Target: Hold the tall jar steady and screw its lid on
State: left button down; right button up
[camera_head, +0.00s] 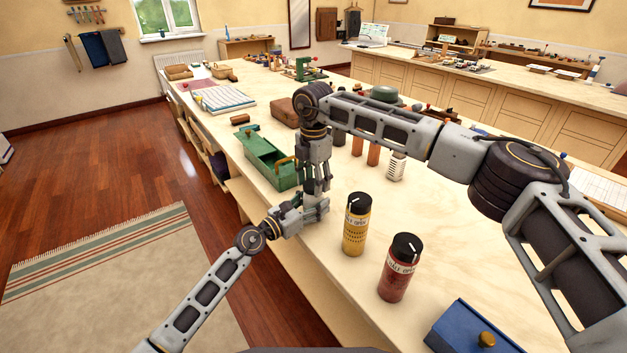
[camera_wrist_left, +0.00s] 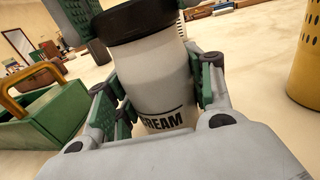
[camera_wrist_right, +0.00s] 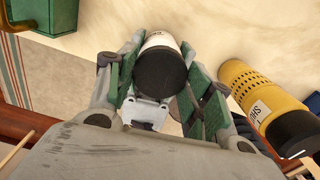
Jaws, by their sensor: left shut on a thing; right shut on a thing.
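The white jar marked "CREAM" (camera_wrist_left: 155,88) stands upright between the fingers of my left gripper (camera_wrist_left: 160,100), which is shut on its body from the side. Its wide black lid (camera_wrist_left: 148,20) sits on the jar's top; whether it is fully seated I cannot tell. My right gripper (camera_wrist_right: 155,88) comes down from above and is shut on the lid, which also shows in the right wrist view (camera_wrist_right: 160,72). In the head view the left gripper (camera_head: 308,214) and right gripper (camera_head: 317,188) meet near the table's front edge and hide the jar.
A yellow jar (camera_head: 354,232) and a red jar (camera_head: 398,275), both black-lidded, stand to the right. A green box (camera_head: 268,160) with a handle is just left of the grippers. A blue box (camera_head: 470,330) is at the near right. Small bottles stand behind. The front edge is close.

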jog(key=m, duration=0.5)
jog(key=shift+m, duration=0.3)
jog(key=m, duration=0.5)
jog(key=o, duration=0.7)
jog(key=shift+r, duration=2.25)
jog(key=shift+r, duration=0.1)
jog(key=shift+c, duration=0.4)
